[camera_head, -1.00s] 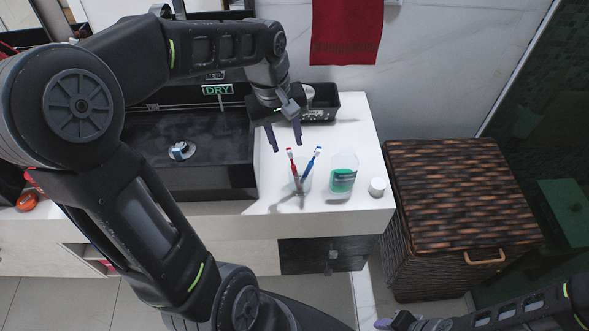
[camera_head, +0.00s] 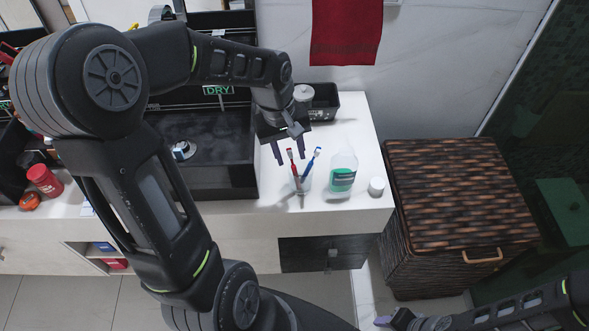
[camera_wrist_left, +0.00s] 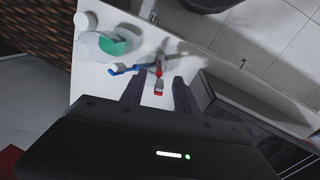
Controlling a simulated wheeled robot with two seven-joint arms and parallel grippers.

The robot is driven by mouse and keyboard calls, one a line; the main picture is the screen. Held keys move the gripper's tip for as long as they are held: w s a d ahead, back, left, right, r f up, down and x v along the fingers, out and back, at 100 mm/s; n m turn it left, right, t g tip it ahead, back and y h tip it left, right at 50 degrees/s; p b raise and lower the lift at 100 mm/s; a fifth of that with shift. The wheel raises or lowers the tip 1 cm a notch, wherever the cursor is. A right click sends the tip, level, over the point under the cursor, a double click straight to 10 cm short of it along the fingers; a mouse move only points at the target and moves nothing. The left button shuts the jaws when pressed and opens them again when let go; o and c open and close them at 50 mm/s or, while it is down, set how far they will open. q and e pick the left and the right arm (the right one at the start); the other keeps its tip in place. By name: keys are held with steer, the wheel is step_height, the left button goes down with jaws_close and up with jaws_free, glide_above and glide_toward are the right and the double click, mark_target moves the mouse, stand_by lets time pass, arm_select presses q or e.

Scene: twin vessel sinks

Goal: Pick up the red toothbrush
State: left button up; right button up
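The red toothbrush (camera_head: 293,166) stands tilted in a clear cup (camera_head: 303,185) on the white counter, beside a blue toothbrush (camera_head: 310,163). In the left wrist view the red toothbrush (camera_wrist_left: 159,82) lies ahead of the fingers, with the blue toothbrush (camera_wrist_left: 122,68) to its left. My right gripper (camera_head: 383,322) is at the bottom edge, small and partly out of frame.
A mouthwash bottle (camera_head: 343,173) and a small white jar (camera_head: 376,186) stand right of the cup. The black sink (camera_head: 215,150) is to the left. A black tray (camera_head: 325,100) sits behind. A wicker hamper (camera_head: 455,200) stands right of the counter.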

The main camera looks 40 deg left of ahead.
arm_select(q)
jaws_close()
stand_by(1.4)
